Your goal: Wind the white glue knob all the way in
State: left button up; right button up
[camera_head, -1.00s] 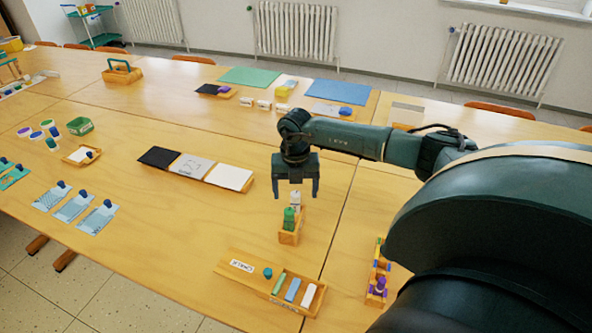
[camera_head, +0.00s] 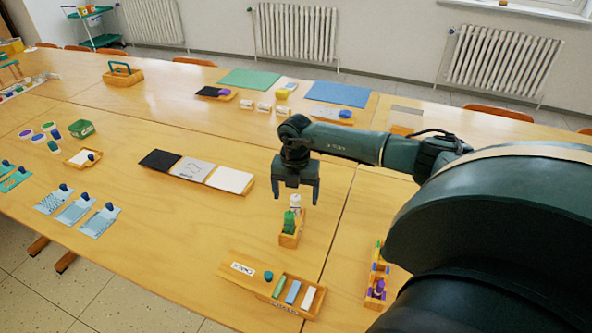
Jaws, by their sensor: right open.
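The white glue stick (camera_head: 296,202) stands upright in a small wooden holder (camera_head: 288,240), at the holder's far end. A green glue stick (camera_head: 290,221) stands in front of it in the same holder. My right gripper (camera_head: 296,198) points down with its jaws open, above and around the top of the white glue stick in the picture. I cannot tell whether the fingers touch it. The white knob is too small to make out. My left gripper is not in view.
A wooden tray (camera_head: 232,270) with coloured sticks and a teal cap lies in front. A rack with a purple glue stick (camera_head: 378,290) stands at right, near my arm. A tray of black, grey and white sheets (camera_head: 233,180) lies left of the holder. Bare table surrounds the holder.

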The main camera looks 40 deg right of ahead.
jog(key=m+p, duration=0.3)
jog(key=m, duration=0.2)
jog(key=shift+r+m, duration=0.1)
jog(key=shift+m, duration=0.3)
jog(key=m, duration=0.2)
jog(key=shift+m, duration=0.4)
jog(key=c, duration=1.5)
